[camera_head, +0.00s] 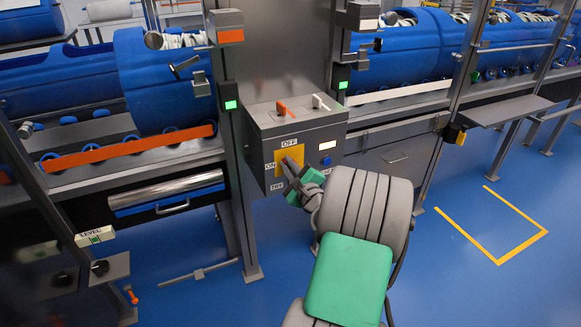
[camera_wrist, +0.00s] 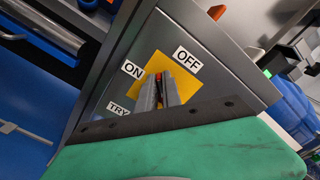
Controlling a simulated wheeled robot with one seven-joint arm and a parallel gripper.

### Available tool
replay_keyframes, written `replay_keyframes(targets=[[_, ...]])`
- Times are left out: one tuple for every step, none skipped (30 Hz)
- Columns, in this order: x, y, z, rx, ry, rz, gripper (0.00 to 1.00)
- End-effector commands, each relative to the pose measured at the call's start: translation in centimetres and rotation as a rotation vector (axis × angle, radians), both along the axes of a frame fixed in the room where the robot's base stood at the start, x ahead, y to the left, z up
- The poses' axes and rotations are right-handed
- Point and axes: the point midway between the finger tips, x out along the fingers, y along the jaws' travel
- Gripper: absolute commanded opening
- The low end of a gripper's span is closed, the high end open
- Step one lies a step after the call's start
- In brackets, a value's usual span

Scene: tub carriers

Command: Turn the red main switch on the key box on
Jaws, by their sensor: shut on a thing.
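The grey key box (camera_head: 258,137) hangs on the post between two blue tubs. Its front has a yellow plate (camera_head: 283,159) with labels OFF at the top, ON at the left and TRY below. The plate also shows in the wrist view (camera_wrist: 186,97). My gripper (camera_head: 291,166) is at the plate, its fingers (camera_wrist: 160,88) shut on the red main switch (camera_wrist: 158,76). Only a small red part shows between the fingertips. The rest of the switch is hidden, so I cannot tell exactly which label it points to.
An orange key-shaped handle (camera_head: 283,108) and a white one (camera_head: 319,102) stand on the box top. A lit panel (camera_head: 327,146) and blue button (camera_head: 327,161) sit right of the plate. A drawer handle (camera_head: 172,208) is at left. Blue floor (camera_head: 440,280) is clear at right.

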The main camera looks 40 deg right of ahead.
Motion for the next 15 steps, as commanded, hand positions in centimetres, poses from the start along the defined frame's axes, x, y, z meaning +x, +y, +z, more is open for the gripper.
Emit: replay_keyframes(targets=[[0.1, 0.1, -0.4, -0.043, 0.011, 0.002, 0.00], [0.1, 0.2, -0.5, -0.070, 0.020, 0.001, 0.00], [0.1, 0.2, -0.6, -0.107, 0.031, 0.001, 0.00], [0.1, 0.3, -0.7, -0.135, 0.039, 0.001, 0.00], [0.1, 0.3, -0.8, -0.161, 0.047, 0.001, 0.00], [0.1, 0.4, -0.9, -0.198, 0.057, 0.001, 0.00], [0.1, 0.4, -0.9, -0.225, 0.065, 0.001, 0.00], [0.1, 0.5, -1.0, -0.253, 0.073, 0.001, 0.00], [0.2, 0.5, -1.1, -0.288, 0.083, 0.001, 0.00], [0.2, 0.5, -1.2, -0.315, 0.092, 0.001, 0.00], [0.2, 0.6, -1.3, -0.341, 0.100, 0.001, 0.00], [0.2, 0.6, -1.4, -0.375, 0.110, 0.001, 0.00], [0.2, 0.6, -1.5, -0.399, 0.117, 0.001, 0.00], [0.2, 0.6, -1.5, -0.424, 0.124, 0.001, 0.00], [0.2, 0.7, -1.6, -0.454, 0.132, 0.000, 0.00]])
